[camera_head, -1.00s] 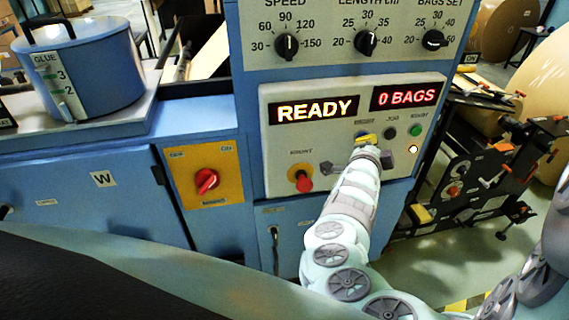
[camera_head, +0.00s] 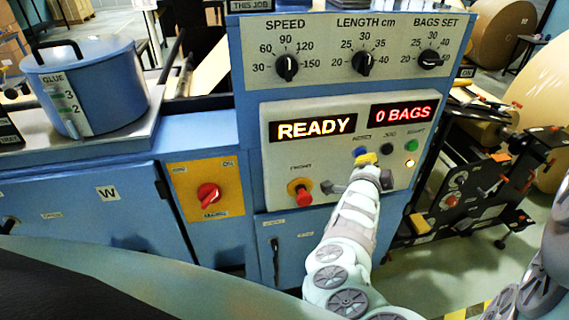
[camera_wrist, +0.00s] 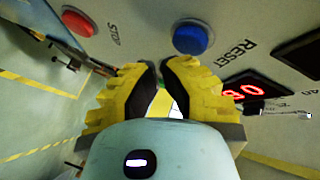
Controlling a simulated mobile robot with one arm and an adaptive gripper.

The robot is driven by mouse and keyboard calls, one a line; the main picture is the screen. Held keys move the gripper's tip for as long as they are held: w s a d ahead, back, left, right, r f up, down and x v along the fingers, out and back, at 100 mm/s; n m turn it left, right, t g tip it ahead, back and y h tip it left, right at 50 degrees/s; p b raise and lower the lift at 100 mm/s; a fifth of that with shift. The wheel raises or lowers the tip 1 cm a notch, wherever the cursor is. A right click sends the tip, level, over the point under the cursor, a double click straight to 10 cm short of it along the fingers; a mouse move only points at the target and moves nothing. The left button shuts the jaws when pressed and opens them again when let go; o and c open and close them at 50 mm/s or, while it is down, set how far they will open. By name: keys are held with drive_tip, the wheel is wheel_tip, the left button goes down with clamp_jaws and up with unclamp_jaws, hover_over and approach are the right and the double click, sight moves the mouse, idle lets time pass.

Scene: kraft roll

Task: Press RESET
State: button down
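The blue RESET button (camera_head: 360,151) is on the cream control panel (camera_head: 330,180), left of the black JOG button (camera_head: 387,149) and the green START button (camera_head: 411,145). In the head view my gripper's yellow fingers (camera_head: 366,159) are just below RESET and cover its lower edge. In the wrist view the blue RESET button (camera_wrist: 191,38) is beyond the fingertips, slightly right of them, with clear space between. My gripper (camera_wrist: 159,66) has its fingertips nearly together, with a narrow gap between the pads and nothing held. The displays read READY and 0 BAGS.
A red STOP button (camera_wrist: 78,22) sits left of RESET in the wrist view. Above are the SPEED, LENGTH and BAGS SET dials (camera_head: 363,63). A red switch on a yellow plate (camera_head: 208,194) is further left.

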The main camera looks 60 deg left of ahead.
drive_tip(key=shift+s+d, duration=0.1)
idle(0.3)
drive_tip(key=shift+s+d+p, duration=0.3)
drive_tip(key=shift+d+p, duration=0.45)
drive_tip(key=shift+p, duration=0.35)
drive_tip(key=shift+s+d+p, duration=0.35)
drive_tip(key=shift+d+p, duration=0.45)
drive_tip(key=shift+p, duration=0.35)
drive_tip(key=shift+s+d+p, duration=0.3)
drive_tip(key=shift+d+p, duration=0.45)
drive_tip(key=shift+p, duration=0.35)
